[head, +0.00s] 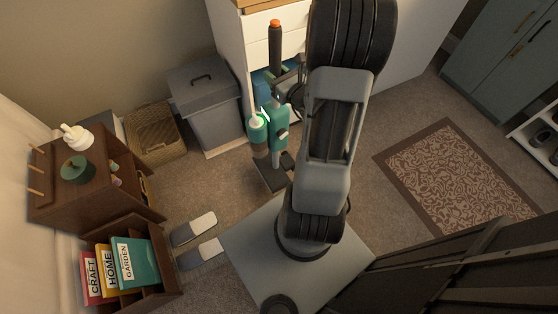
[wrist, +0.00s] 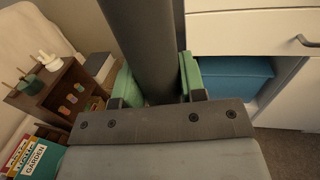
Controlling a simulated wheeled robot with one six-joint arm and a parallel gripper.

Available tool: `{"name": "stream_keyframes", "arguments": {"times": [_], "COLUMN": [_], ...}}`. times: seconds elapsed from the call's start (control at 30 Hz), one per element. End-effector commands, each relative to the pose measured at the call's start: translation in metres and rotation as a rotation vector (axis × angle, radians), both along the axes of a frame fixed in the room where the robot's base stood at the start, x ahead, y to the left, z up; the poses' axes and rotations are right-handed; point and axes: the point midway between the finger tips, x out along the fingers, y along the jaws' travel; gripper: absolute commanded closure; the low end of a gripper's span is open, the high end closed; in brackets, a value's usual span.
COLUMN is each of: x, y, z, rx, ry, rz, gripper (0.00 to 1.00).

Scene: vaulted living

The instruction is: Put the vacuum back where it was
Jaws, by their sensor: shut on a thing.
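The vacuum is a stick type, with a dark tube tipped in orange and a teal body (head: 270,128) in the head view. It stands roughly upright in front of the white drawer cabinet, its dark foot low near the carpet. I cannot tell whether the foot touches the floor. My gripper (head: 284,84) is shut on the dark tube, above the teal body. In the wrist view the vacuum's grey tube (wrist: 148,45) runs up between the jaws of my gripper (wrist: 158,88), with green surfaces on both sides. My arm hides part of the area to the right.
The white cabinet (head: 228,45) has a blue bin (wrist: 232,80) in its open bay. A grey lidded bin (head: 213,120) and a wicker basket (head: 155,135) stand left of it. Slippers (head: 195,230) lie near a brown shelf (head: 110,190). A patterned rug (head: 455,180) lies right.

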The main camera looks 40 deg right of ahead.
Motion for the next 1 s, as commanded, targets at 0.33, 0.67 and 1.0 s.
{"name": "stream_keyframes", "arguments": {"times": [0.33,0.67,1.0], "x": [-0.013,0.035,0.084], "y": [-0.024,-0.046,-0.069], "z": [0.006,-0.019,-0.058], "rx": [-0.007,-0.008,-0.007], "ry": [-0.002,-0.002,-0.001], "rz": [-0.039,-0.037,-0.038], "gripper": [0.90,0.90,0.90]}}
